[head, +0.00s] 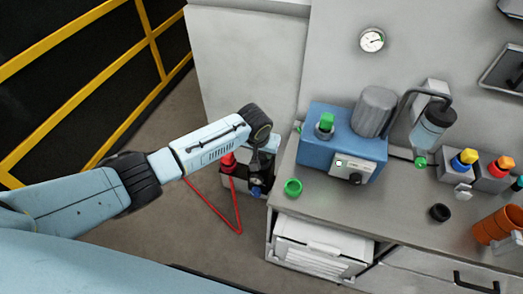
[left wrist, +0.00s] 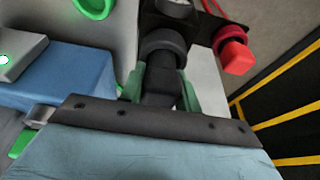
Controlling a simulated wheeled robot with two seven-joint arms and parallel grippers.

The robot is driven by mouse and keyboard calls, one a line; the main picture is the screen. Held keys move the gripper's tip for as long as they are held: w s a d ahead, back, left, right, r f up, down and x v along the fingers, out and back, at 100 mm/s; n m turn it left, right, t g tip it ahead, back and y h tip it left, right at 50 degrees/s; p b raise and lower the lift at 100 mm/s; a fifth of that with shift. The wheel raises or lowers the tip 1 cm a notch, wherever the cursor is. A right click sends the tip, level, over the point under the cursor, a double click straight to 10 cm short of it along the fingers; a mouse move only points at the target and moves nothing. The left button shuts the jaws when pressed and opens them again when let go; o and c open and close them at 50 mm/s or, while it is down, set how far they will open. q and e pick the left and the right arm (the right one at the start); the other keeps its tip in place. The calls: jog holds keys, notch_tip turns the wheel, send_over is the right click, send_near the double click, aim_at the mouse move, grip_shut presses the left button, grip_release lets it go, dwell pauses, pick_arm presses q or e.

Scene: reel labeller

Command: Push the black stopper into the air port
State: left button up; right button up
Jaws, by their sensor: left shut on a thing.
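My left gripper (head: 260,168) reaches past the left end of the bench, over a dark unit with a red hose. In the left wrist view its two greenish fingers (left wrist: 160,92) are shut on a black piece with a wide round collar (left wrist: 163,45), which looks like the black stopper. Beyond the collar a grey-white round part (left wrist: 173,6) sits on a dark body. It may be the air port, but I cannot tell whether the stopper touches it. In the head view the stopper is too small and covered to make out. My right gripper is not in view.
A red fitting (head: 228,162) with a red hose (head: 238,215) stands beside the gripper. The bench holds a green ring (head: 293,187), a blue machine (head: 318,150), a black cap (head: 440,212) and an orange cup (head: 490,228). The front middle of the bench is clear.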

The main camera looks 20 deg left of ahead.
pick_arm(q)
jog(key=shift+s+f, duration=0.3)
jog(key=shift+f, duration=0.15)
dwell(0.6)
jog(key=o, duration=1.1)
jog(key=shift+s+a, duration=0.1)
jog(key=shift+c, duration=0.2)
jog(key=shift+d, duration=0.25)
jog(key=shift+r, duration=0.35)
jog(key=v, duration=1.3)
jog(key=shift+w+a+r, duration=0.25)
jog(key=shift+a, duration=0.15)
